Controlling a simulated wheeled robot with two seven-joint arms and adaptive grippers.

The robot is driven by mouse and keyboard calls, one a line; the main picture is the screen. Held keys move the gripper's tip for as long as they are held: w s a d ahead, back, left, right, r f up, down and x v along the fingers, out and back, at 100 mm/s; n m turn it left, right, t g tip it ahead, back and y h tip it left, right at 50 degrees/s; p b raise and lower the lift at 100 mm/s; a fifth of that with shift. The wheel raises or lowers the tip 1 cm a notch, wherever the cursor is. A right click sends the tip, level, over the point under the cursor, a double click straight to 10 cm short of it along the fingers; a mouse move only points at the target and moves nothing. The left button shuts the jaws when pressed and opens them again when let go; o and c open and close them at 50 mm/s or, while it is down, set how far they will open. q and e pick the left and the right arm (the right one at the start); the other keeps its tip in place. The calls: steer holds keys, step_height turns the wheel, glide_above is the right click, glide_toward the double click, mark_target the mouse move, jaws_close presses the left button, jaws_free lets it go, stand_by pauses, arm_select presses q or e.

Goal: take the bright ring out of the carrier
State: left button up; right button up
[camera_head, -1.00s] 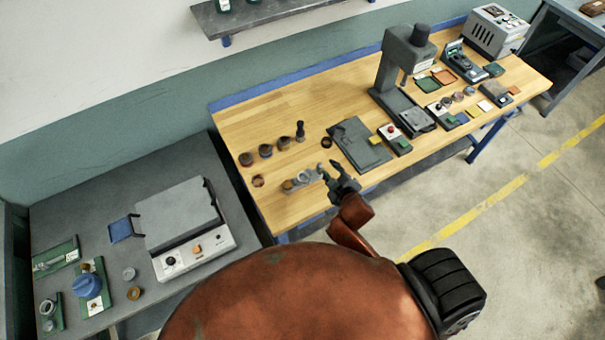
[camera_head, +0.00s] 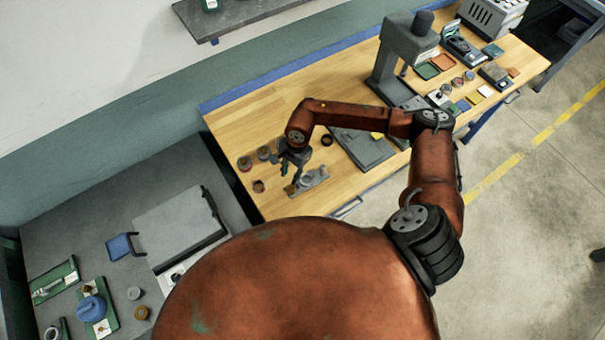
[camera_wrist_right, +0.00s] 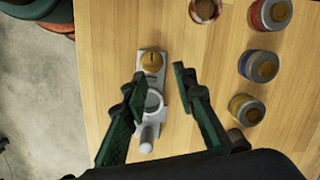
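The carrier (camera_head: 318,181) is a small grey plate on the wooden bench; it also shows in the right wrist view (camera_wrist_right: 160,84). A bright silvery ring (camera_wrist_right: 153,102) stands in its middle, between a brass-coloured round piece (camera_wrist_right: 151,61) and a pale grey peg (camera_wrist_right: 147,137). The bright ring also shows in the head view (camera_head: 306,180). My right gripper (camera_head: 289,170) is over the brass end of the carrier. My left gripper is out of view.
Several small pots stand beside the carrier, including a blue-banded one (camera_wrist_right: 257,66). A dark ring (camera_head: 327,140) and a dark grey plate (camera_head: 366,151) lie to the right. The drill-press-like machine (camera_head: 407,50) stands further right. A grey side table (camera_head: 90,215) is at left.

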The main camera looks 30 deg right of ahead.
steer(key=h, duration=0.2)
glide_above(302, 177)
steer(key=shift+n, duration=0.3)
step_height(302, 177, down, 7)
steer(key=p, duration=0.3)
steer(key=shift+r, duration=0.15)
steer(key=shift+w+f, duration=0.1)
steer(key=shift+f, duration=0.35)
steer(key=shift+c, duration=0.2)
jaws_close()
